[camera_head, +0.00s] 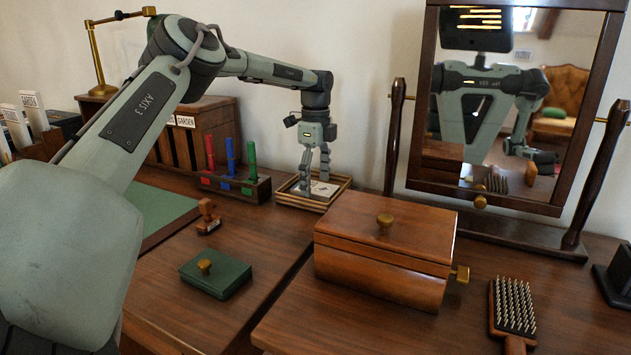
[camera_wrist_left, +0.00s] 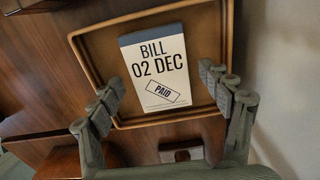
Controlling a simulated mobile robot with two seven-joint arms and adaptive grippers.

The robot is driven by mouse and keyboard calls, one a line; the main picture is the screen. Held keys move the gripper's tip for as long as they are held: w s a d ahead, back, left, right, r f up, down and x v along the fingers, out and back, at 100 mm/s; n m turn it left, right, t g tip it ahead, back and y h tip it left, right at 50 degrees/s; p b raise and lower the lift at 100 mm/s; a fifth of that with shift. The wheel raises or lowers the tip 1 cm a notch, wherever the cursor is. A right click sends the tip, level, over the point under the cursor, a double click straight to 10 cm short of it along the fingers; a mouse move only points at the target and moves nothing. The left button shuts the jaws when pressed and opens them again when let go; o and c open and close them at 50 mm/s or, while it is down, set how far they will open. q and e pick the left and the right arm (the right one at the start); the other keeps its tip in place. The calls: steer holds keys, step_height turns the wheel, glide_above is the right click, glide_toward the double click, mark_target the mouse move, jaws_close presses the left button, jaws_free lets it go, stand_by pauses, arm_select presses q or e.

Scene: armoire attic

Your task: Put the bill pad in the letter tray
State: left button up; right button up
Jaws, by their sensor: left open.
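In the head view the tray (camera_head: 287,198) stands at the back of the desk, with the pad (camera_head: 327,187) partly hidden behind the fingers. My left gripper (camera_head: 314,186) points down over the tray. In the left wrist view its open fingers (camera_wrist_left: 163,93) are spread to both sides of the pad, with gaps between.
A holder (camera_head: 258,190) with red, blue and green sticks stands left of the tray. A wooden chest (camera_head: 380,262) stands to the right, before a tilted mirror (camera_head: 545,75). A stamp (camera_head: 208,217) and a green box (camera_head: 220,279) lie nearer. A hairbrush (camera_head: 514,305) lies front right.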

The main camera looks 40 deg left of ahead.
mark_target(316, 187)
arm_select(q)
steer(key=shift+r, duration=0.4)
step_height(316, 187, up, 11)
steer(key=shift+r, duration=0.2)
arm_select(e)
steer(key=shift+x, duration=0.95)
steer(key=shift+a, duration=0.15)
